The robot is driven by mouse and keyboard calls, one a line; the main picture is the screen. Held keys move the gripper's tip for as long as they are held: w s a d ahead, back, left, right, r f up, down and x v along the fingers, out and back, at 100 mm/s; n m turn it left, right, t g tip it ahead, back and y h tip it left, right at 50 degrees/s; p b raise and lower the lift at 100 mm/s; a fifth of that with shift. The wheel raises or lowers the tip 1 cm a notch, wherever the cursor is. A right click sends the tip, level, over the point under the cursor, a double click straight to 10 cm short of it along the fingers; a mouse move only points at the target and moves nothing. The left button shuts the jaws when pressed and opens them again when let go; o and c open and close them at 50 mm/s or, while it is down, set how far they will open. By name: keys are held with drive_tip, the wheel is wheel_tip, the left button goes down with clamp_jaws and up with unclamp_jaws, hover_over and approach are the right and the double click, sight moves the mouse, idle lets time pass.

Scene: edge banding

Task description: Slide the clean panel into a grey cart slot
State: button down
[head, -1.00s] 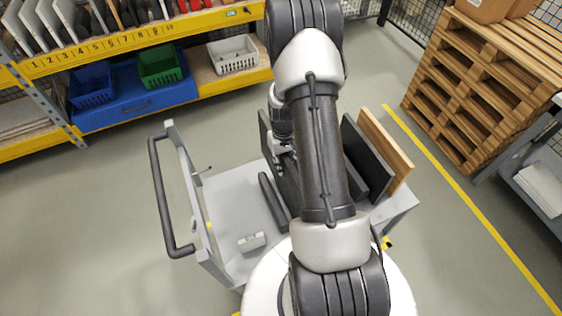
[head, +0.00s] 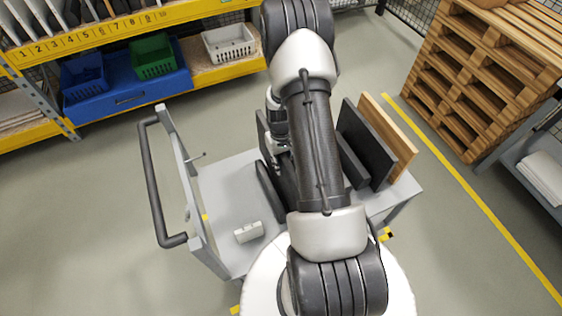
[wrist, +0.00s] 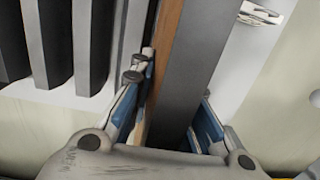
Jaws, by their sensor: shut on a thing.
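My gripper (wrist: 168,118) is shut on a panel (wrist: 185,70) in the wrist view. The panel shows a dark grey broad side and an orange-brown wood strip along its left. One blue-padded finger is on each side. In the head view my arm hides most of the panel; a dark part (head: 262,128) shows left of the arm, above the cart. The grey cart (head: 225,185) stands below, with dark upright dividers or panels on it. Whether the held panel's lower edge is in a slot cannot be told.
A dark panel (head: 367,140) and a wood-coloured panel (head: 388,135) stand at the cart's right. A small pale block (head: 249,232) lies on its deck, beside the handle (head: 150,185). Shelving with bins (head: 152,57) is at back left; pallets (head: 470,75) are at right.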

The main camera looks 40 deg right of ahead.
drive_tip(key=shift+f+b, duration=1.45)
drive_tip(key=shift+f, duration=0.75)
drive_tip(key=c, duration=1.4)
unclamp_jaws()
drive_tip(key=shift+c, duration=0.2)
drive_tip(key=shift+f, duration=0.1)
drive_tip(key=r, duration=1.2)
drive_tip(key=shift+w+d, duration=0.25)
drive_tip(key=shift+w, duration=0.05)
drive_tip(key=shift+r, duration=0.1)
